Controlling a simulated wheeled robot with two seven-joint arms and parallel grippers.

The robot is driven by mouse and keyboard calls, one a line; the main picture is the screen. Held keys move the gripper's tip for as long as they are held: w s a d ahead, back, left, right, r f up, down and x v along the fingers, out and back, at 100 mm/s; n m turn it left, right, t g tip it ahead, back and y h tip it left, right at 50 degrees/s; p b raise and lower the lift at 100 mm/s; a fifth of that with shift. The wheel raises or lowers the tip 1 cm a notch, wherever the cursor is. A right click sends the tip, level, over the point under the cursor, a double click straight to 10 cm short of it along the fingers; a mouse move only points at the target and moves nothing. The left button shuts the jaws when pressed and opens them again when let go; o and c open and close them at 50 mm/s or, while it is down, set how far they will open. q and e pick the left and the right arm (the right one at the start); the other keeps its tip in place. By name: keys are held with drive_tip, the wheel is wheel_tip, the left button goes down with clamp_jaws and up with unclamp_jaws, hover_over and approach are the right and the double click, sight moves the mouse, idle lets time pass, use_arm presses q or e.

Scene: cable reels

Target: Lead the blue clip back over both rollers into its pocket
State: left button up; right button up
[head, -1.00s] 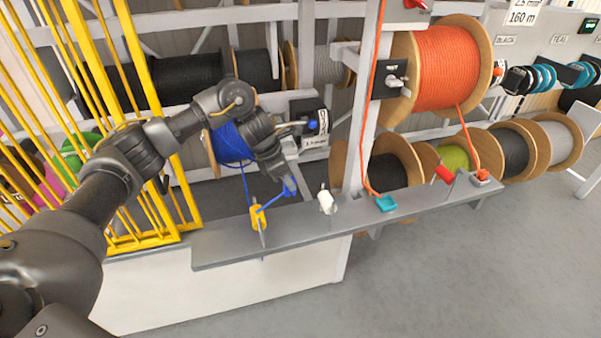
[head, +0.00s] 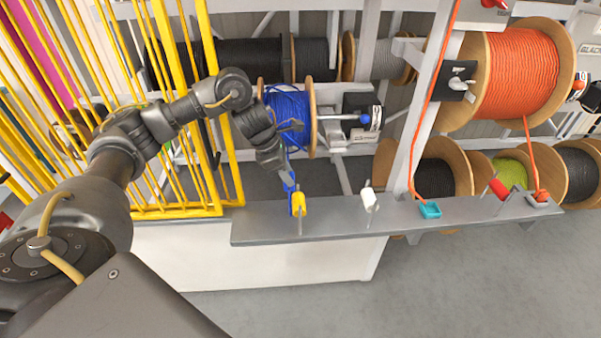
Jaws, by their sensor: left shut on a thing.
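The blue clip (head: 289,186) is held at the tip of my left gripper (head: 286,178), which is shut on it and hides part of it. The gripper points down just behind and slightly left of the yellow roller (head: 299,204) on the grey shelf (head: 330,222). Blue cable runs between the blue reel (head: 288,104) and the clip area; its exact path by the yellow roller is hard to make out. The white roller (head: 369,199) stands apart to the right. I cannot make out the clip's pocket. My right gripper is not in view.
A teal block (head: 429,210), a red roller (head: 499,188) and an orange clip (head: 541,196) sit farther right on the shelf. A yellow barred guard (head: 212,150) stands close on the left. The orange reel (head: 522,75) is at the upper right.

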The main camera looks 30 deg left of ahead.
use_arm(q)
drive_tip(key=s+a+b, duration=0.1)
drive_tip(key=s+a, duration=0.2)
drive_tip(key=a, duration=0.1)
wheel_tip(320, 180, up, 10)
drive_tip(key=p, duration=0.9)
drive_tip(key=w+d+f+b, duration=0.1)
drive_tip(key=w+d+b, duration=0.1)
drive_tip(key=w+d, duration=1.4)
drive_tip(key=shift+d, duration=0.1)
